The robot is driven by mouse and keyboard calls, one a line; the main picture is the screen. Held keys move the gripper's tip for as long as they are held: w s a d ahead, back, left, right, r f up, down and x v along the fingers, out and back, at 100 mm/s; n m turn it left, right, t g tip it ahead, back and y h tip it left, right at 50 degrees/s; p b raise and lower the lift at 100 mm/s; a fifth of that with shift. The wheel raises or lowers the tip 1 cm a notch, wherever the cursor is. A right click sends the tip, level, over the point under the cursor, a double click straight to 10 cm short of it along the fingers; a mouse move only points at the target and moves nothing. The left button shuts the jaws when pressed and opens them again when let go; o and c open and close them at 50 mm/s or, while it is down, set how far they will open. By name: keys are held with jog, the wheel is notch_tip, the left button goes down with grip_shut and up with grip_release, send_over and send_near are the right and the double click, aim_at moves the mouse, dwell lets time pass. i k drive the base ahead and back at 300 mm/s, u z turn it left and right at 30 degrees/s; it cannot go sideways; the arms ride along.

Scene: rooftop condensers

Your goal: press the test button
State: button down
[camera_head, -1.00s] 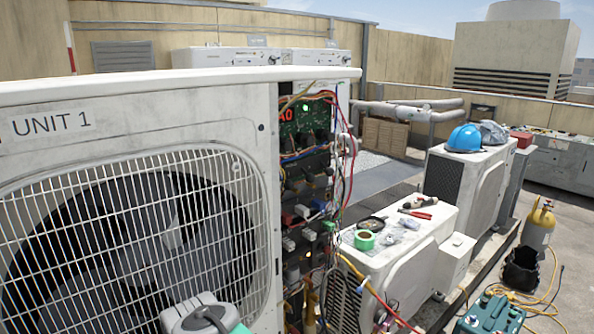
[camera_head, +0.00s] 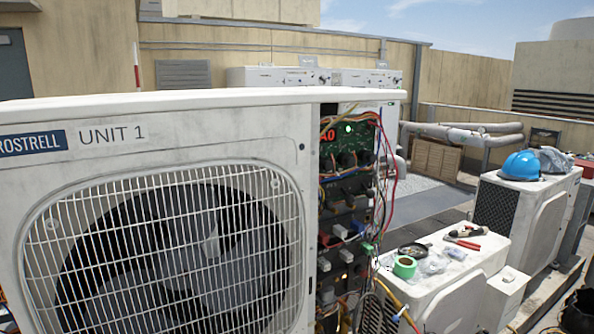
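The condenser marked UNIT 1 (camera_head: 110,115) fills the left and middle of the head view, with its round fan grille facing me. Its side bay is open and shows a green control board (camera_head: 345,140) with a red display reading "A0" (camera_head: 328,135) and a lit green light. Wires and dark connector blocks (camera_head: 345,195) run down below the board. I cannot make out a test button at this size. My gripper is not in view.
A lower white unit (camera_head: 470,262) stands right of the bay, with green tape (camera_head: 404,267), pliers (camera_head: 464,241) and small bags on top. Another unit behind it carries a blue hard hat (camera_head: 520,166). Loose wires (camera_head: 385,160) hang out of the bay.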

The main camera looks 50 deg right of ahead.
aim_at(328, 166)
jog(key=u, duration=0.75)
jog(key=k, duration=1)
jog(key=z, duration=1.1)
jog(key=i, duration=0.5)
jog(key=u, duration=0.05)
